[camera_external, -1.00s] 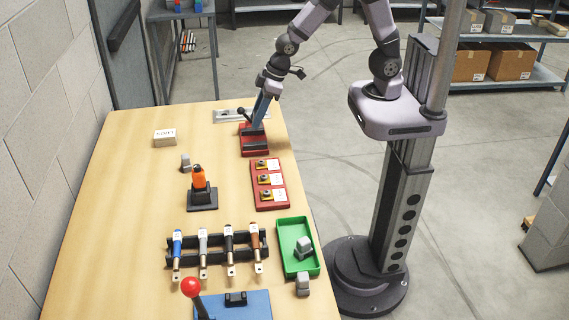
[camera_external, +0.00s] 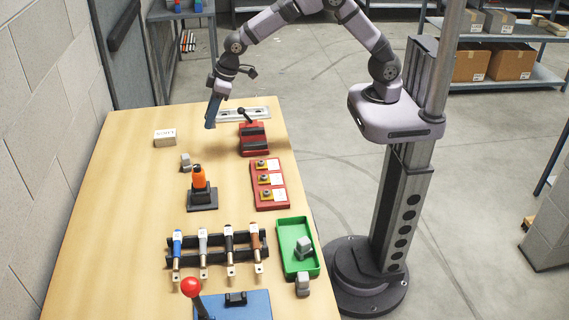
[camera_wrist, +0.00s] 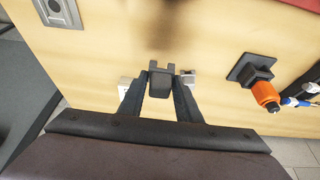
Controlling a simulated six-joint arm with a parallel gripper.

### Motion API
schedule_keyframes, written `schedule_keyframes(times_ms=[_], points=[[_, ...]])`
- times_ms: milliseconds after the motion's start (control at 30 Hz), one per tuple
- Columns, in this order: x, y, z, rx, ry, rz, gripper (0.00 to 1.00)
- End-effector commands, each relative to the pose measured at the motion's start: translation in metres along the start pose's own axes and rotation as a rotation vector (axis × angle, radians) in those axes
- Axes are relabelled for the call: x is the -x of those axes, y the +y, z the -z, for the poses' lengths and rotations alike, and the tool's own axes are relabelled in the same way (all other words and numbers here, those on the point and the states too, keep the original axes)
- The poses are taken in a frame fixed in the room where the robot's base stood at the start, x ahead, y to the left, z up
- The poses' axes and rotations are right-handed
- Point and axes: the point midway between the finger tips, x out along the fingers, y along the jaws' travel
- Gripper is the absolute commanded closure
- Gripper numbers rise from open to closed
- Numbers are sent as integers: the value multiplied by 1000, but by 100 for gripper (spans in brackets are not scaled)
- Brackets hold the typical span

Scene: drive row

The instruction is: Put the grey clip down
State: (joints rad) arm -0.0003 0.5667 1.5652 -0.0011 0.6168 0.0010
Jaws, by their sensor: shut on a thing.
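A grey clip (camera_wrist: 161,80) sits between the two fingers of my gripper (camera_wrist: 161,76) in the wrist view. The gripper is shut on it and holds it above the wooden table (camera_external: 130,220). In the external view my gripper (camera_external: 211,122) points down over the far part of the table, left of the red clamp fixture (camera_external: 253,139); the held clip cannot be made out there. Another grey clip (camera_external: 185,162) stands on the table nearer the camera.
A small labelled box (camera_external: 164,138) lies left of my gripper. An orange tool (camera_external: 198,178) stands in a black holder. A red tray (camera_external: 256,192) with several small parts lies to the right. A grey plate (camera_external: 258,113) is at the far edge. The table's left side is clear.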

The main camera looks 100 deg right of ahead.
Motion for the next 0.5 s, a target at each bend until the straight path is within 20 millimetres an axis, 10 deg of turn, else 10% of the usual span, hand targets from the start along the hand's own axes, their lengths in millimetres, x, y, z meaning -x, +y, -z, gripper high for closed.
schedule_keyframes(times_ms=[500], points=[[-52, 0, -22, 0, -3, 0, 92]])
